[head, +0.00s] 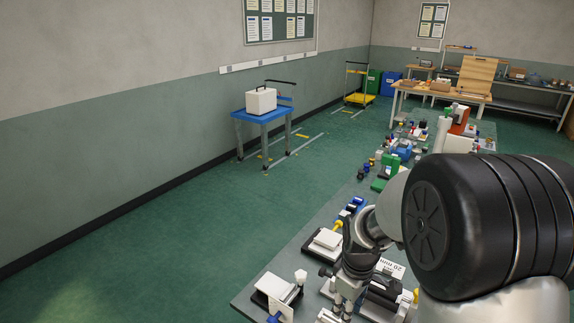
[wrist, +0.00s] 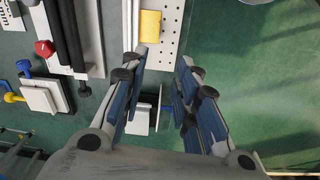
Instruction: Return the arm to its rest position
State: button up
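My arm (head: 440,225) fills the lower right of the head view, with its large black joint nearest the camera. My gripper (head: 342,300) hangs over the near end of the grey bench. In the wrist view my gripper (wrist: 163,62) shows two blue-padded fingers standing apart, with nothing held between the tips. The exact height above the bench is hard to tell.
The grey bench (head: 310,250) carries several fixtures close around my gripper. A yellow block (wrist: 150,25) sits on a white perforated plate near the left fingertip. A blue cart (head: 262,115) with a white case stands by the wall.

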jog(key=s+r+m+t, duration=0.1)
jog(key=s+r+m, duration=0.1)
jog(key=s+r, duration=0.4)
jog(key=s+r+m+t, duration=0.1)
jog(key=s+r+m, duration=0.15)
jog(key=r, duration=0.55)
jog(key=s+r+m+t, duration=0.1)
jog(key=s+r+m, duration=0.1)
jog(key=s, duration=0.5)
jog(key=s+a+r+m+t, duration=0.1)
jog(key=s+r+m, duration=0.1)
jog(key=s, duration=0.5)
jog(key=shift+a+r+m, duration=0.15)
jog(key=shift+r+m, duration=0.1)
jog(key=shift+m, duration=0.1)
jog(key=shift+w, duration=0.1)
